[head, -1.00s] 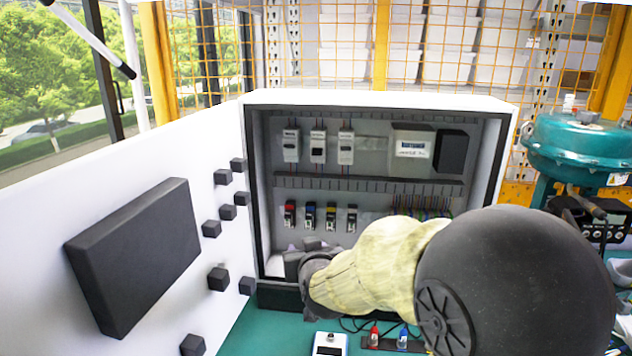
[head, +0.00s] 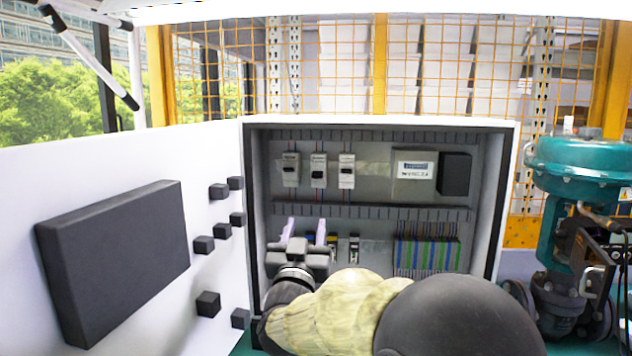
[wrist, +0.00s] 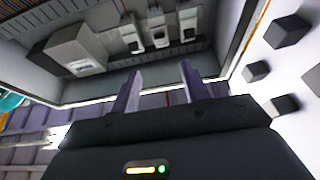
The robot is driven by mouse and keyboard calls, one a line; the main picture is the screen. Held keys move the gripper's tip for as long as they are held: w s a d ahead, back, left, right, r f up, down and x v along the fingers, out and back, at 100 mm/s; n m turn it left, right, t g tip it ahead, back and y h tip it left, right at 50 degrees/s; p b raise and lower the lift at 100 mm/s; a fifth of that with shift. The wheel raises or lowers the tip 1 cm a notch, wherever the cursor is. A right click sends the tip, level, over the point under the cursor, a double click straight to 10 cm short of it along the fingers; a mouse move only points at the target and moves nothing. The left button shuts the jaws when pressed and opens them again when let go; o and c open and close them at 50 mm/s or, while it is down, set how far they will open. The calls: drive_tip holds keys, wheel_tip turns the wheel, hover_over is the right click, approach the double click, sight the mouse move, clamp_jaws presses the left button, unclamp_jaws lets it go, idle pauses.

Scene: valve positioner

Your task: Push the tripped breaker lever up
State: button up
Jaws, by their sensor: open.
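Three pale breakers stand in the cabinet's upper row: the left breaker (head: 290,170), the middle breaker (head: 318,171) and the right breaker (head: 346,171). Each has a dark lever on its front; the levers are too small to tell surely which one is tripped. My gripper (head: 305,233) is open and empty, below the left and middle breakers and apart from them. In the wrist view its two pale fingers (wrist: 160,70) point toward the breaker row, which shows upside down, with the middle breaker (wrist: 158,32) beyond the gap.
The open cabinet door (head: 110,160) with a dark panel and several black blocks stands on the left. A meter box (head: 414,170) sits right of the breakers. Lower-row devices (head: 354,248) are partly hidden by my gripper. A teal valve actuator (head: 580,165) stands outside on the right.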

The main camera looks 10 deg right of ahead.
sight(316, 177)
drive_tip(key=p+x, duration=0.3)
drive_tip(key=x, duration=1.4)
drive_tip(key=c, duration=1)
